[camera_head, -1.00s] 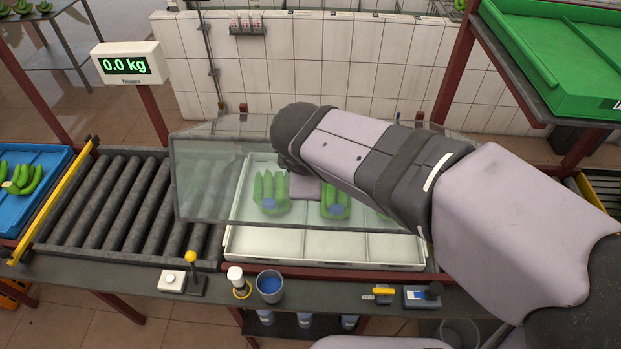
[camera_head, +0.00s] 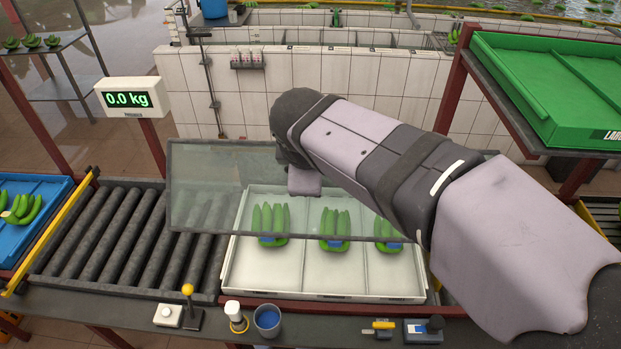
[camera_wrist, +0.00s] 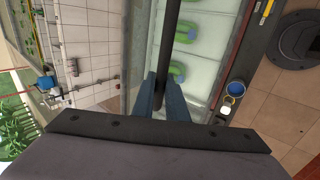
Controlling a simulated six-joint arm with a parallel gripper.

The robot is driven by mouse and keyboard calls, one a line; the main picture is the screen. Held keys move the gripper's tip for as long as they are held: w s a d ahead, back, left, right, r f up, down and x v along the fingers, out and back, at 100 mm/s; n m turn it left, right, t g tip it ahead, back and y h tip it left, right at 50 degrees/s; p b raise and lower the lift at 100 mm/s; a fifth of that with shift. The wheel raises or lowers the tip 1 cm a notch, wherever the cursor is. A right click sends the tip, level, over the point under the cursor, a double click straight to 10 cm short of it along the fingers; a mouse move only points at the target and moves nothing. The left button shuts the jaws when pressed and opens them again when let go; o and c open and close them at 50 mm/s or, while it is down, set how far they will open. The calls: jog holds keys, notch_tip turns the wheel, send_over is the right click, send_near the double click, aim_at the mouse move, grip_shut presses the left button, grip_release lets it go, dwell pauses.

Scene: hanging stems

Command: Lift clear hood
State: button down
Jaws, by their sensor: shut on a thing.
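The clear hood (camera_head: 215,190) is a see-through panel with a dark frame, tilted up above a white tray (camera_head: 260,282). The tray holds green banana bunches (camera_head: 335,225) with blue labels, and the hood's lower edge crosses in front of them. In the wrist view, my gripper (camera_wrist: 165,95) is shut on a dark bar (camera_wrist: 171,50) that appears to be the hood's edge or handle. The bunches also show in the wrist view (camera_wrist: 187,32), beside the bar. In the head view, my wrist hides the fingers and the hood's right part.
A roller conveyor (camera_head: 125,235) lies left of the tray, with a blue crate (camera_head: 40,225) beyond. A scale display (camera_head: 130,98) reads 0.0 kg. A green tray (camera_head: 550,85) stands on a rack at the right. A yellow-knobbed lever (camera_head: 188,295) and blue cup (camera_head: 267,318) line the front ledge.

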jog(key=shift+w+a+r, duration=0.1)
jog(key=shift+w+r, duration=0.6)
jog(key=shift+r, duration=0.3)
jog(key=shift+w+r, duration=0.65)
jog(key=shift+r, duration=0.4)
jog(key=shift+w+r, duration=2.8)
jog(key=shift+r, duration=0.05)
jog(key=shift+w+r, duration=0.1)
jog(key=shift+w, duration=0.05)
jog(key=w+r, duration=0.4)
jog(key=w, duration=0.2)
jog(key=shift+r, duration=0.25)
jog(key=shift+w, duration=0.1)
